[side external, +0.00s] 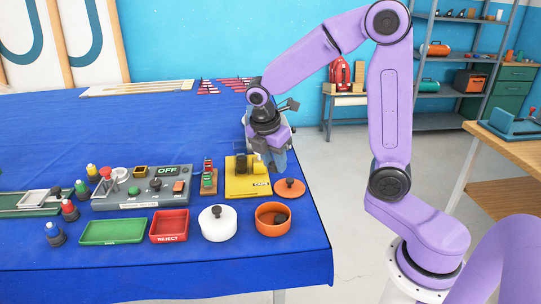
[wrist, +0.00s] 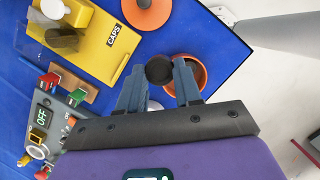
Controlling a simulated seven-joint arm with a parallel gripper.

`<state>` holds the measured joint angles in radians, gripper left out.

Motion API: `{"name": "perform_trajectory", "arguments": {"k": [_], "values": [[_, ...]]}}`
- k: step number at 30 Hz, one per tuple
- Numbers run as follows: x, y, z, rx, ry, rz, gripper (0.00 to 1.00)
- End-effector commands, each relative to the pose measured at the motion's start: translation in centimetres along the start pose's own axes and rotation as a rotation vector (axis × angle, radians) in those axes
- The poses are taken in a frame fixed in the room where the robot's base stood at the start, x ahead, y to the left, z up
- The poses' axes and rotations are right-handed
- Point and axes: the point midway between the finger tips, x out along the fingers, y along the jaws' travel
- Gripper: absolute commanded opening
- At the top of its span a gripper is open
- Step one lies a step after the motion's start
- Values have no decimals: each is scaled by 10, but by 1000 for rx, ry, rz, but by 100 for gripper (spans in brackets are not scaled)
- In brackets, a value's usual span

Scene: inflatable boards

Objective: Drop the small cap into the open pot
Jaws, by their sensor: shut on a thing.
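My gripper (wrist: 158,82) is shut on a small dark round cap (wrist: 159,69), which shows between its fingertips in the wrist view. In the side view my gripper (side external: 275,162) is above the table, by the yellow caps tray and the orange lid; the cap cannot be made out there. The open orange pot (side external: 261,226) stands upright near the table's front right, with a dark shape inside that I cannot identify. In the wrist view the pot (wrist: 203,72) lies just beyond the right finger, which hides part of it. The cap is apart from the pot.
An orange lid (side external: 296,188) with a dark knob lies behind the pot. A white lidded pot (side external: 217,226) stands left of it. The yellow tray (side external: 240,190) labelled CAPS, a red REJECT tray (side external: 169,227), a green tray (side external: 112,232) and a control box (side external: 125,199) are farther left.

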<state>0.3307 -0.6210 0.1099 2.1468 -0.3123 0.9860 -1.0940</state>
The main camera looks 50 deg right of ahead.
Motion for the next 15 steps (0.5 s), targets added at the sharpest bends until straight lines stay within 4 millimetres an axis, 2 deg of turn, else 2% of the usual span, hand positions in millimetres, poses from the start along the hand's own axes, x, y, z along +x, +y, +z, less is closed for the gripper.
{"name": "perform_trajectory", "arguments": {"k": [3, 7, 10, 15], "values": [[10, -6, -30, -11, -2, -3, 6], [21, -14, -59, -9, -3, -3, 6], [26, -18, -72, -5, -2, -2, 6], [33, -21, -80, -1, -2, -1, 6]]}}
